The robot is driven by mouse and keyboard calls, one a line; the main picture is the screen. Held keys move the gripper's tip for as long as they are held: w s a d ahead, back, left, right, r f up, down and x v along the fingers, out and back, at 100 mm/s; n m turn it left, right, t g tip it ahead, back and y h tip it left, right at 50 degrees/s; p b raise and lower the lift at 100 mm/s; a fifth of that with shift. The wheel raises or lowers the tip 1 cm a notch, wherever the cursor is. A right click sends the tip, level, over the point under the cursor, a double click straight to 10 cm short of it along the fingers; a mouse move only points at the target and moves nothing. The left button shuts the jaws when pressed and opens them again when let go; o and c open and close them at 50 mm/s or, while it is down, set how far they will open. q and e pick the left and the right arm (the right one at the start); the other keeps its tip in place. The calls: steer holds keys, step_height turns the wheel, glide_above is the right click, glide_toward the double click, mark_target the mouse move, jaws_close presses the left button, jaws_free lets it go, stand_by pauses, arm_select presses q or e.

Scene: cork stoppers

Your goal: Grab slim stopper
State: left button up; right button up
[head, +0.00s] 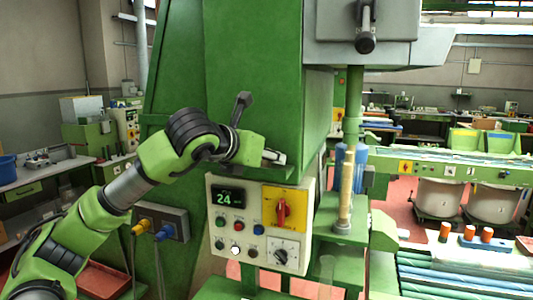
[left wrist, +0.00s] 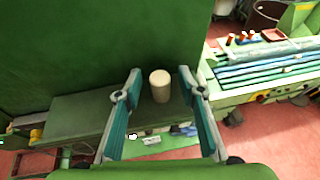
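A pale tan cylindrical stopper (left wrist: 160,86) stands upright on a dark green ledge (left wrist: 75,115) in the left wrist view. My left gripper (left wrist: 160,80) is open, with one teal finger on each side of the stopper and a gap on both sides. I cannot tell whether the stopper is level with the fingertips or beyond them. In the head view my left gripper (head: 277,160) is in front of the green machine, above the control panel; no stopper is clearly visible there. My right gripper is in neither view.
The green machine (head: 255,60) rises close behind my left gripper. A control panel (head: 257,222) with a red switch sits below it. A tall tan rod (head: 347,190) stands to the right. A bench with blue rods (head: 460,275) is at the lower right.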

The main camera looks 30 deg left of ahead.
arm_select(q)
steer(key=c, duration=0.8)
steer(key=shift+r, duration=0.1)
